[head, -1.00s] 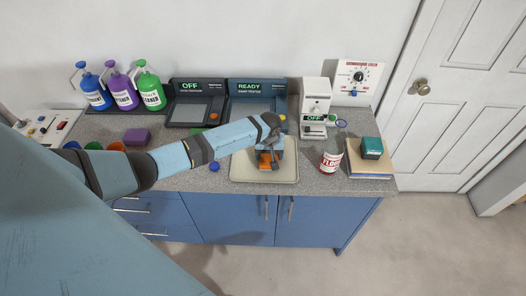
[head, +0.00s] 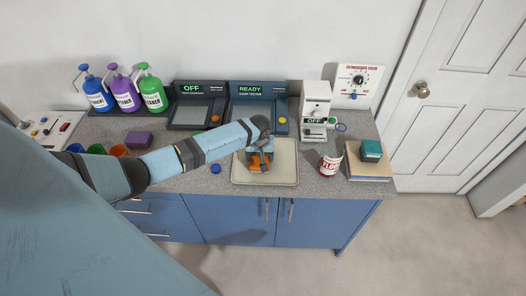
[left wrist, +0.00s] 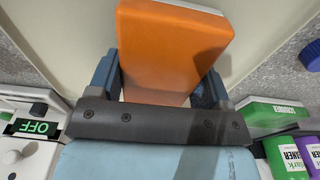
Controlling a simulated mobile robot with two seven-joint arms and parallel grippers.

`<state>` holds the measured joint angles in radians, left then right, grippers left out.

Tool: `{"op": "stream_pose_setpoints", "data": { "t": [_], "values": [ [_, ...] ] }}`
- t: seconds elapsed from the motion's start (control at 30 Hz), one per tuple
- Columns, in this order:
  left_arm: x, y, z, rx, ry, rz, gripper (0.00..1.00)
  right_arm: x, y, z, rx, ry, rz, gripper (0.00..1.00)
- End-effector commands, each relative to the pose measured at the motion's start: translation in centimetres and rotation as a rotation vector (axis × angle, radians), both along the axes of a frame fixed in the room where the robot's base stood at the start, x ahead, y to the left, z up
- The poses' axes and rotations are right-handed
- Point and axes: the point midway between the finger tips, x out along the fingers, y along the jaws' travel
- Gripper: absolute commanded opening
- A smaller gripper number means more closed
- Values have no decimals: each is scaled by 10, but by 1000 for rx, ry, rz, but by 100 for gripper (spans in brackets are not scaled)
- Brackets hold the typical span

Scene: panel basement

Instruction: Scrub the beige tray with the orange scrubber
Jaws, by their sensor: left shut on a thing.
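The beige tray (head: 286,172) lies on the grey counter near its front edge, with its right side clear in the head view. My left gripper (head: 261,158) is over the left half of the tray, pointing down, and is shut on the orange scrubber (head: 256,168). In the left wrist view the scrubber (left wrist: 175,50) sits between the two blue fingers of the gripper (left wrist: 160,85), with the tray surface (left wrist: 75,30) behind it. I cannot tell for sure whether the scrubber touches the tray. My right gripper is not in view.
A red-labelled can (head: 329,164) and a book with a teal box (head: 371,150) stand right of the tray. A small blue cap (head: 215,168) lies to its left. Behind are a white dispenser (head: 315,108), two dark stations and several spray bottles (head: 124,94).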

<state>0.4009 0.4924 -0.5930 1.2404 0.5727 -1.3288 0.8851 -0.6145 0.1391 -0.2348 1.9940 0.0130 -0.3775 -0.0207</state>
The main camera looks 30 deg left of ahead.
Motion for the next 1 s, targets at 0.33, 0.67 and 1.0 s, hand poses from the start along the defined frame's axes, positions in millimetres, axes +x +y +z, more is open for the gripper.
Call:
{"op": "stream_pose_setpoints", "data": {
  "t": [0.33, 0.67, 1.0],
  "values": [
    [1, 0, 19, -1, -3, 0, 50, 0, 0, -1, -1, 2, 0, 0],
    [1, 0, 51, 0, -1, -1, 50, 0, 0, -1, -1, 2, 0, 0],
    [0, 0, 61, 1, -1, 0, 50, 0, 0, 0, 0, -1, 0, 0]
  ]
}}
